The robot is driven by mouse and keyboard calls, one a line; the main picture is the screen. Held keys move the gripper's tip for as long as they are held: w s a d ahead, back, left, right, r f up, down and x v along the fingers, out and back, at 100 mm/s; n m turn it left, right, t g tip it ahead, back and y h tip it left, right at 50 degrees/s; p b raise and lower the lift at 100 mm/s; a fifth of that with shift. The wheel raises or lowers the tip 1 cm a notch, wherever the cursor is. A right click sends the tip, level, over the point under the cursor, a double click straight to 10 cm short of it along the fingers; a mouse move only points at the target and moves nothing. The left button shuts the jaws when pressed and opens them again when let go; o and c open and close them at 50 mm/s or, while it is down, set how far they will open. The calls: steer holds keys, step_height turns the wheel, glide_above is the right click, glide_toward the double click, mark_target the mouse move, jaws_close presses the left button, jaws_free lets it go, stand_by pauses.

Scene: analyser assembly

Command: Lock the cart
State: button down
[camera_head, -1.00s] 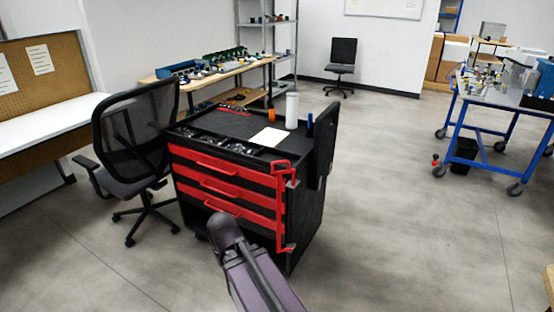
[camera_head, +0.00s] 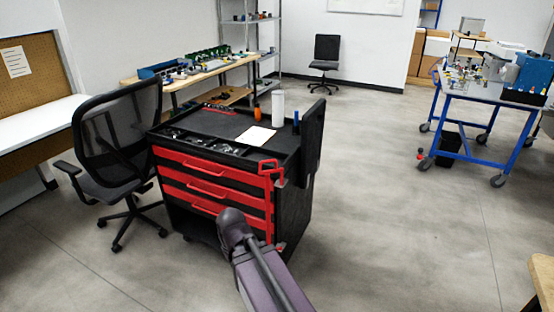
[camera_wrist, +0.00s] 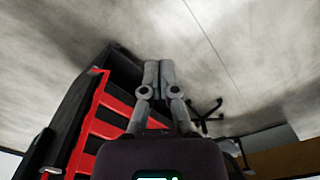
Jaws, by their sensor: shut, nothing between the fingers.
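The cart (camera_head: 300,205) is a black tool trolley with red-fronted drawers (camera_head: 205,188), standing in the middle of the head view. The drawers look closed. In the wrist view the red drawer fronts (camera_wrist: 100,128) are tilted at the left. My gripper (camera_wrist: 152,68) is shut and empty, its fingers together beside the cart in that picture. My gripper is not clearly visible in the head view; whether it touches the cart cannot be told.
A black office chair (camera_head: 120,135) stands close at the cart's left. A white cylinder (camera_head: 278,108), an orange bottle (camera_head: 257,113) and paper (camera_head: 256,136) are on the cart top. A blue-framed wheeled table (camera_head: 485,97) is at the right. The floor between is clear.

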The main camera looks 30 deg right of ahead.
steer(key=shift+d, duration=0.45)
steer(key=w+d+r+m+t+p, duration=0.1)
steer(key=w+d+r+p, duration=0.8)
steer(key=r+p, duration=0.4)
steer(key=w+d+r+m+t+p, duration=0.1)
steer(key=w+d+r+t+p, duration=0.1)
steer(key=w+d+r+p, duration=0.7)
step_height(320, 180, up, 5)
steer(key=d+p, duration=0.2)
steer(key=p, duration=0.2)
steer(key=shift+w+d+m+h, duration=0.3)
steer(key=shift+w+d+h, duration=0.1)
steer(key=shift+f, duration=0.15)
steer(key=w+d+f+b, duration=0.1)
steer(key=w+f+b, duration=0.5)
steer(key=f+b, duration=0.4)
steer(key=shift+w+d, duration=0.25)
steer(key=shift+w, duration=0.1)
